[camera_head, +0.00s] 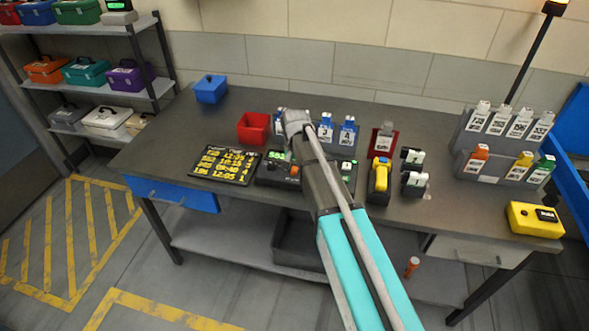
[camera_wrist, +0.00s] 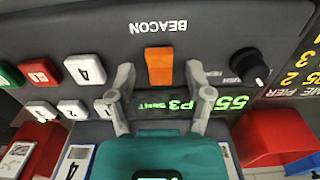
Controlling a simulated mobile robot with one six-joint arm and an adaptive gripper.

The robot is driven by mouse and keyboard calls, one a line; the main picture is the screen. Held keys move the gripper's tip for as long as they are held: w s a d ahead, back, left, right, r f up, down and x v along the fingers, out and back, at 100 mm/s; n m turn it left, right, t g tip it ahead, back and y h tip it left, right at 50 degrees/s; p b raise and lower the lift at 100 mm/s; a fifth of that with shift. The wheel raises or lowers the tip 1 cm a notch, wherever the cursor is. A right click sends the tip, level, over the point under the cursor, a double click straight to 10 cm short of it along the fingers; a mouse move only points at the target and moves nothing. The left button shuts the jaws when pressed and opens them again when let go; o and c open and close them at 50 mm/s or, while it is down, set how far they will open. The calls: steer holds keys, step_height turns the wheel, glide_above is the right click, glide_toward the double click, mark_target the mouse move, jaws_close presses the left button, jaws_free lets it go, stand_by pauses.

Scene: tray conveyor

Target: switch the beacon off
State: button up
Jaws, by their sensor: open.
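The dark control panel (camera_wrist: 215,30) fills much of the wrist view, with an upside-down BEACON label and an orange rocker switch (camera_wrist: 159,67) below it. My gripper (camera_wrist: 159,72) is open, its two fingers apart on either side of the switch in the picture, with nothing between them. I cannot tell whether the fingertips touch the panel. In the head view the panel (camera_head: 270,180) lies on the bench, partly hidden by my arm.
A black knob (camera_wrist: 250,66), a green display (camera_wrist: 232,103) and white numbered buttons (camera_wrist: 85,69) surround the switch. A schedule board (camera_head: 225,165) and a red bin (camera_head: 254,128) are near the panel. A yellow scanner (camera_head: 379,177) stands to its right. The bench's left part is fairly clear.

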jaws_close()
stand_by(0.3)
steer(key=shift+s+t+h, duration=0.3)
steer(key=shift+s+t, duration=0.05)
steer(key=shift+t, duration=0.55)
steer(key=shift+s+f+t+b, duration=0.1)
steer(key=shift+t+b, duration=0.35)
steer(key=shift+t, duration=0.05)
steer(key=shift+t+h, duration=0.3)
steer(key=shift+t, duration=0.1)
